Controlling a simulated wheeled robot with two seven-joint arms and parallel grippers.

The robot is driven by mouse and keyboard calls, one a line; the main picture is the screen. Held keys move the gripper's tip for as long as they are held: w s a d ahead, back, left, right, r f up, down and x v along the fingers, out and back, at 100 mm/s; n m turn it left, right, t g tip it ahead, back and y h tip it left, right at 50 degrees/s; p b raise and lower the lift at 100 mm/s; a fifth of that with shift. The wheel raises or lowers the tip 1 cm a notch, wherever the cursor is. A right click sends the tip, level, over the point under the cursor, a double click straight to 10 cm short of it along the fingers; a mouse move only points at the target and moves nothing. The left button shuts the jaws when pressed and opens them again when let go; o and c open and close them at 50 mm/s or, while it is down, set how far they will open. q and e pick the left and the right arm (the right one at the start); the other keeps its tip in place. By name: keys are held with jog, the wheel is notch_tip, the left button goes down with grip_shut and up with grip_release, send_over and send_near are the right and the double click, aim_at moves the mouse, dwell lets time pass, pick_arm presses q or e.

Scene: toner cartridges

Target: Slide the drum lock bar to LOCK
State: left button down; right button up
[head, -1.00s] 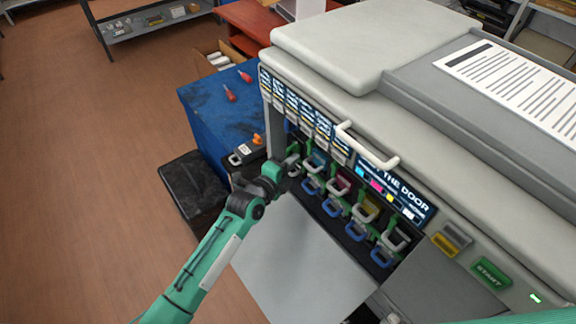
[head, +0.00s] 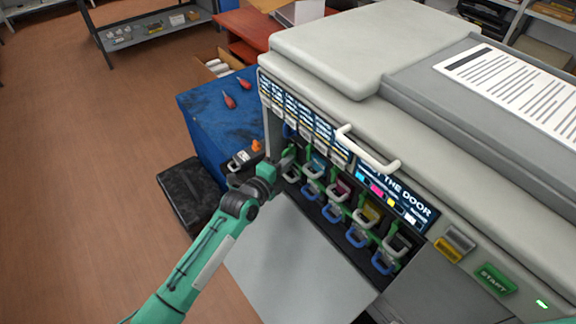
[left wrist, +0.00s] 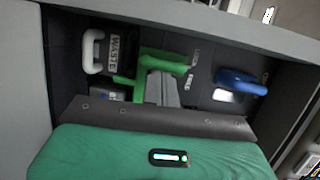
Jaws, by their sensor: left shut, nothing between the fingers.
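The green drum lock bar (head: 331,195) runs across the printer's open front bay among the cartridge handles. In the left wrist view a green handle-like piece (left wrist: 178,65), seemingly part of the bar, lies by my fingertips. My left gripper (head: 286,161) is at the left end of the bay; its shut, empty fingers also show in the left wrist view (left wrist: 161,88). They appear close to the green piece; I cannot tell whether they touch it. The bar's LOCK marking is not readable. My right gripper is out of view.
The white WASTE handle (left wrist: 93,51) and a blue handle (left wrist: 240,80) flank the green piece. Coloured cartridges with grey and blue handles (head: 356,238) fill the bay. The lowered grey door (head: 300,265) lies below. A blue table (head: 215,120) stands left of the printer.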

pick_arm(q)
jog(key=p+v, duration=0.2)
jog(key=v, duration=0.5)
jog(key=shift+w+a+f, duration=0.15)
jog(key=shift+a+f, duration=0.2)
